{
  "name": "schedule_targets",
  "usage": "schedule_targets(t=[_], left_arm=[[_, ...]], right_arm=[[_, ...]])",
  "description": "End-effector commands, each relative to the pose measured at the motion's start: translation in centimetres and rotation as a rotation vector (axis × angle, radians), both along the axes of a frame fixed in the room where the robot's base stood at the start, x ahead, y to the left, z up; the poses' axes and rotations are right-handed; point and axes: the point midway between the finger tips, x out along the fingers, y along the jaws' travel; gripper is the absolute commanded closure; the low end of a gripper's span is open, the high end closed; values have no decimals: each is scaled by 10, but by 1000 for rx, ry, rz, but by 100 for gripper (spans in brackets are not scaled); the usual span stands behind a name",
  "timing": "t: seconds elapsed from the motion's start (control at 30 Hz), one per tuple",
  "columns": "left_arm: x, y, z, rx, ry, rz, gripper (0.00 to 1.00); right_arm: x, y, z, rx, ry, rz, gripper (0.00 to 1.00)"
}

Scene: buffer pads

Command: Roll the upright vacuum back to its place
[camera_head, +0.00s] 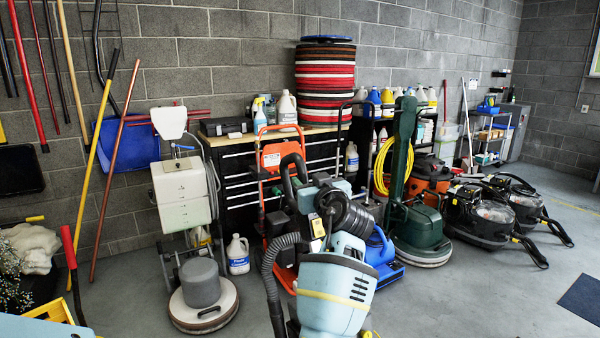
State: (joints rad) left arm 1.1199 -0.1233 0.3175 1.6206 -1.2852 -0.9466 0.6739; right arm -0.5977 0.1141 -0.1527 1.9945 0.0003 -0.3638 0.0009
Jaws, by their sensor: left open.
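A light-blue upright machine (335,292), which I take to be the upright vacuum, stands in the front centre, cut by the bottom edge. It has a yellow stripe, dark vents and a black ribbed hose (272,270) curving down its left side. Black parts rise above it and overlap the machines behind. My right gripper is not in view.
A floor polisher (203,300) stands left, with a white jug (238,255) beside it. An orange-framed machine (272,155), a blue blower (382,255), a green floor machine (420,232) and black canister vacuums (480,218) crowd the wall. Open floor (480,300) lies right.

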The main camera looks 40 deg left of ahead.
Motion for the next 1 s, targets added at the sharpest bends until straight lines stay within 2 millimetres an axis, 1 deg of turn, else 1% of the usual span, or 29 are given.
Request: schedule_targets(t=[0.2, 0.4, 0.6, 0.87, 1.0], left_arm=[[14, 30, 4, 1, -2, 1, 55], [26, 52, 3, 1, -2, 0, 55], [30, 61, 1, 0, 0, -1, 55], [31, 62, 1, 0, 0, -1, 55], [31, 62, 1, 0, 0, -1, 73]], right_arm=[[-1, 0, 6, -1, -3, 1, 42], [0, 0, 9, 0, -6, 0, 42], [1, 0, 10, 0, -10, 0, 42], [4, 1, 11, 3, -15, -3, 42], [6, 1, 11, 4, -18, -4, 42]])
